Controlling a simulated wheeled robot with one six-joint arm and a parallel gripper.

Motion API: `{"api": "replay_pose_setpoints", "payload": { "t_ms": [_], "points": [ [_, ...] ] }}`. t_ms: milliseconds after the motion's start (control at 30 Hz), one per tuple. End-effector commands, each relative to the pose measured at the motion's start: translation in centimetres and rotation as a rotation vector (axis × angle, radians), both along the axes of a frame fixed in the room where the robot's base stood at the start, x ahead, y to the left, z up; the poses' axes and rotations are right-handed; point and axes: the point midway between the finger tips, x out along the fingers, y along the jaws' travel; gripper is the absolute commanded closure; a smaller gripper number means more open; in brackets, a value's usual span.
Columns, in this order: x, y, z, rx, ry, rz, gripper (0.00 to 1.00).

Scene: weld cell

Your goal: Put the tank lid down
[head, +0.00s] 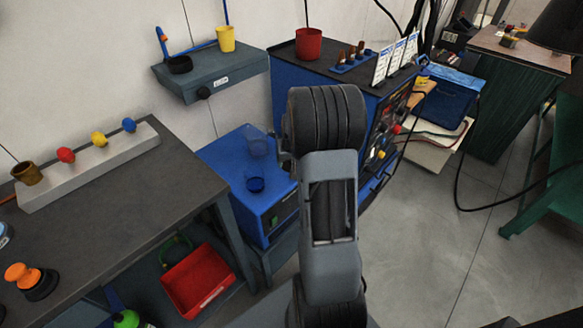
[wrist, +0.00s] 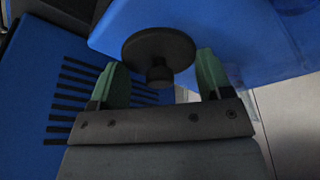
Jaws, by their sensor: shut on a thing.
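The tank lid (wrist: 158,46) is a dark round disc with a short knob. It shows in the wrist view, in front of a blue surface. My gripper (wrist: 161,74) has its two green fingertips on either side of the knob and is shut on the lid. Whether the lid touches the blue surface behind it is unclear. In the head view my arm hides the gripper and the lid.
A grey bench (head: 110,200) with colored knobs is at left, a red bin (head: 198,279) below it. A blue welder cabinet (head: 290,80) carrying a red cup (head: 308,43) stands behind my arm. A wall shelf (head: 212,76) hangs above.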

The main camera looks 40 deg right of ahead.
Motion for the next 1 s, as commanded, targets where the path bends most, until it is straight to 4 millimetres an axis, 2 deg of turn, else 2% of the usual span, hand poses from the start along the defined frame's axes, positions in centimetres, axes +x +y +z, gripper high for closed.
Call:
{"api": "replay_pose_setpoints", "payload": {
  "t_ms": [267,500,867,900,1000],
  "points": [
    [0.6,-0.6,-1.1,0.001,0.001,-0.002,0.50],
    [0.6,-0.7,-4.0,0.001,0.001,-0.002,0.50],
    [0.7,-0.7,-4.3,-0.001,-0.001,-0.001,0.50],
    [0.7,-0.7,-4.4,-0.001,-0.001,-0.001,0.27],
    [0.7,-0.7,-4.3,-0.001,-0.001,-0.001,0.17]
  ]
}}
